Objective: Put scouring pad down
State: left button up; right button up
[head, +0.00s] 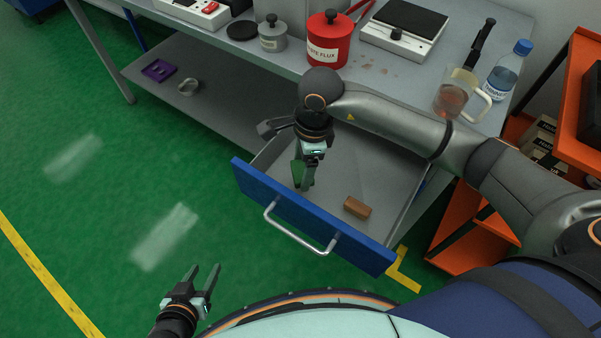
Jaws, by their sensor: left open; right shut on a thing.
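My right gripper (303,182) reaches down over the open drawer (314,228) beneath the workbench. It is shut on the scouring pad (297,173), a small dark green piece mostly hidden by the fingers. The pad is over the left part of the drawer; I cannot tell whether it touches the drawer floor. My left gripper (204,279) is open and empty, above the green floor at the lower left, apart from the drawer.
A brown block (357,207) lies in the drawer, right of my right gripper. The bench top (290,72) holds a red flux pot (328,42), a scale (404,28), a glass mug (457,95) and a bottle (506,70). An orange rack (468,220) stands at right.

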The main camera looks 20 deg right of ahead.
aim_at(302, 168)
jog(key=shift+w+a+f, duration=0.15)
jog(key=shift+w+f, duration=0.1)
jog(key=shift+f, duration=1.7)
jog(key=shift+f+b, duration=0.2)
jog(key=shift+b, duration=0.1)
jog(key=o, duration=1.2)
jog(key=shift+r, duration=0.1)
